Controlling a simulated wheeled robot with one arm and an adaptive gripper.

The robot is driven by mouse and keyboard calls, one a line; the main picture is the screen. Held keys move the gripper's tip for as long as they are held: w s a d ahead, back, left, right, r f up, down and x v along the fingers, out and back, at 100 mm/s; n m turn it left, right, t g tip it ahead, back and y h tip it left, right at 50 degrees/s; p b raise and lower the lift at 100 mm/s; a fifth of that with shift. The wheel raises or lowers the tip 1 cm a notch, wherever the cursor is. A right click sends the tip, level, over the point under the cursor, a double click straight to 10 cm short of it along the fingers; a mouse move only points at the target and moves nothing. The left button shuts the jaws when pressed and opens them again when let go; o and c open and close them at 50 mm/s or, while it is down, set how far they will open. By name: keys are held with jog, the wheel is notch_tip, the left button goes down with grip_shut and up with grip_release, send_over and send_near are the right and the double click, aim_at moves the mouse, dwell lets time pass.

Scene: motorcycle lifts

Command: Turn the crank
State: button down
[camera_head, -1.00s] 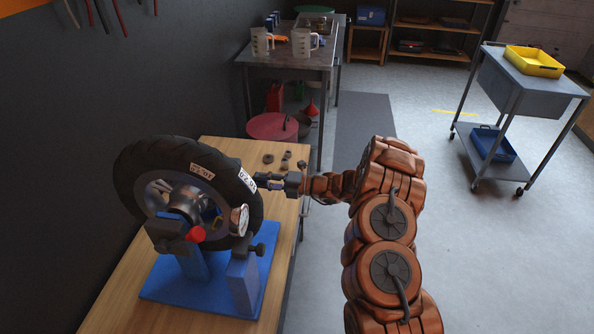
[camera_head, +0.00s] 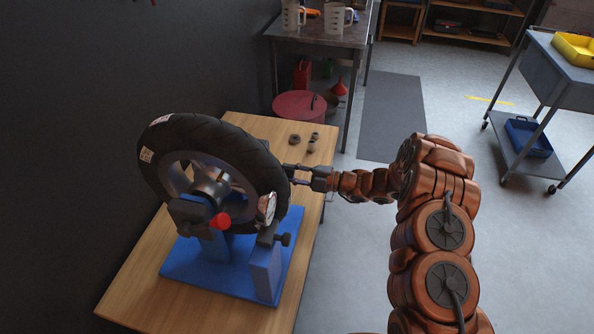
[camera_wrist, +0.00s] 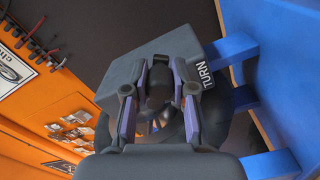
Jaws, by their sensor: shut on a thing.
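A black tyre (camera_head: 222,131) on a metal-hubbed wheel stands upright in a blue stand (camera_head: 190,262) on the wooden bench. My gripper (camera_head: 291,174) is at the tyre's far right side, where the tyre partly hides its fingertips. In the wrist view, my gripper (camera_wrist: 158,88) is shut on a dark crank handle (camera_wrist: 158,78), with a finger on each side. A red knob (camera_head: 220,221) and a round gauge (camera_head: 267,207) are on the near side of the wheel.
Several small dark parts lie on the wooden bench (camera_head: 132,296) behind the wheel. A dark wall (camera_head: 70,150) stands close on the left. A metal table (camera_head: 330,40) with jugs stands behind. The floor on the right is open, up to a grey cart (camera_head: 565,80).

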jog(key=shift+r, duration=0.1)
jog(key=c, duration=0.9)
grip_release()
jog(key=shift+d, duration=0.1)
jog(key=d, duration=0.3)
jog(key=s+d, duration=0.1)
jog(key=d, duration=0.3)
jog(key=s+d, duration=0.1)
jog(key=d, duration=0.3)
jog(key=shift+d, duration=0.25)
